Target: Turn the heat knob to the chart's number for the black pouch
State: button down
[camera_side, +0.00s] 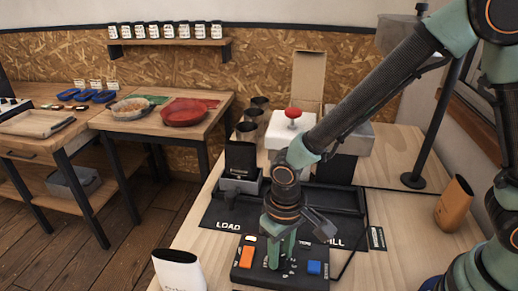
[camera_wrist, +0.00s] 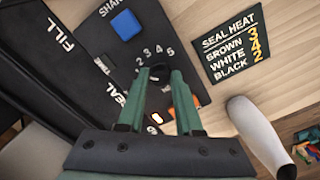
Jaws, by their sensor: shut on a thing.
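My gripper (camera_wrist: 158,76) is shut on the black heat knob (camera_wrist: 158,71) of the control panel; in the side view my gripper (camera_side: 277,262) points down at that panel, hiding the knob. Dial numbers 2 to 5 show beside the knob; the pointer's setting cannot be made out. The chart (camera_wrist: 232,45), headed SEAL HEAT, reads brown 3, white 4, black 2. The black pouch (camera_side: 240,156) stands upright in a grey holder (camera_side: 238,185) at the LOAD end of the black station.
A blue button (camera_side: 314,267) and an orange switch (camera_side: 247,252) flank my gripper on the panel. A white pouch (camera_side: 178,271) stands at front left, a brown pouch (camera_side: 454,204) at right. Dark cups (camera_side: 247,131) and a red-knobbed machine (camera_side: 292,135) stand behind.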

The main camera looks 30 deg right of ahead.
jog(key=shift+m, duration=1.3)
jog(key=c, duration=0.6)
grip_release()
jog(key=shift+r, duration=0.1)
notch_tip(320, 180, up, 12)
